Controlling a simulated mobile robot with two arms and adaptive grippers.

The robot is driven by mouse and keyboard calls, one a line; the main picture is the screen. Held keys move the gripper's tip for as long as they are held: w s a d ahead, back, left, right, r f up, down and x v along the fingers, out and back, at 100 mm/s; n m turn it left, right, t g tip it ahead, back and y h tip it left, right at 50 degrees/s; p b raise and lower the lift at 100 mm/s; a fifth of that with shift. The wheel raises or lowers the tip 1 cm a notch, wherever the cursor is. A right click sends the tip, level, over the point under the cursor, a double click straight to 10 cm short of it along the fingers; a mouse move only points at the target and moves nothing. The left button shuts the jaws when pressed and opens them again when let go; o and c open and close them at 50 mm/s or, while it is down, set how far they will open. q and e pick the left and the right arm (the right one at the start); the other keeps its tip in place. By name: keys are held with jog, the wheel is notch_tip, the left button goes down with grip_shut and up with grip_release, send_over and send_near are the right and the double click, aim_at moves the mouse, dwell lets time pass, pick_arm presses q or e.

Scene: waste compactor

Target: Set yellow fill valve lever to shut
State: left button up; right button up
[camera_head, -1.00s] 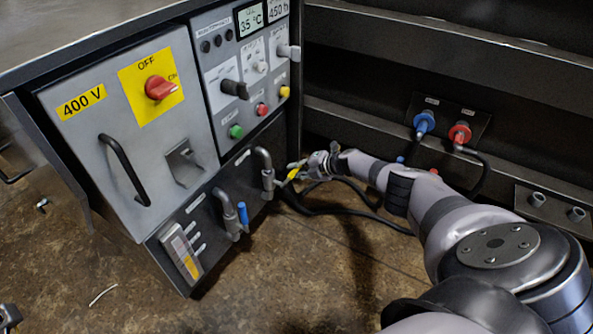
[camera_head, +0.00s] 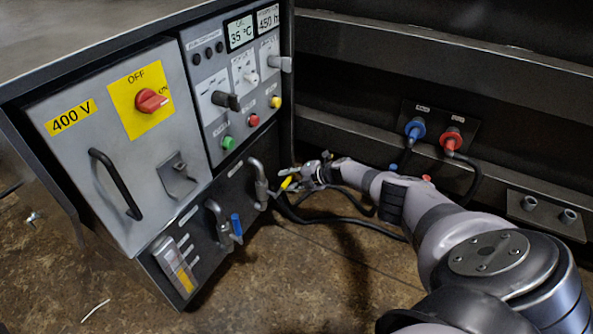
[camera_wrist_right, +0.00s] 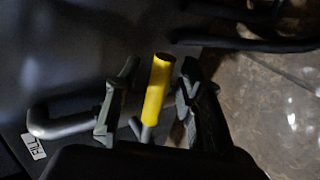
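The yellow fill valve lever (camera_head: 287,183) sticks out to the right from the rear bent pipe (camera_head: 260,182) low on the cabinet front. In the right wrist view the yellow lever (camera_wrist_right: 158,88) stands between the two fingers of my right gripper (camera_wrist_right: 154,98). A gap shows on the left of the lever; the right finger is very close to it, and I cannot tell if they touch. The right gripper (camera_head: 299,178) is open around the lever in the head view. A FILL label (camera_wrist_right: 34,147) shows beside the pipe. My left gripper is out of view.
A second bent pipe with a blue lever (camera_head: 236,224) stands nearer on the same panel. Black hoses (camera_head: 330,212) run on the floor under my right arm. Blue (camera_head: 414,128) and red (camera_head: 452,138) connectors sit on the back wall. The front floor is mostly clear.

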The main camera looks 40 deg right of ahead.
jog(key=v, duration=1.2)
dwell(0.4)
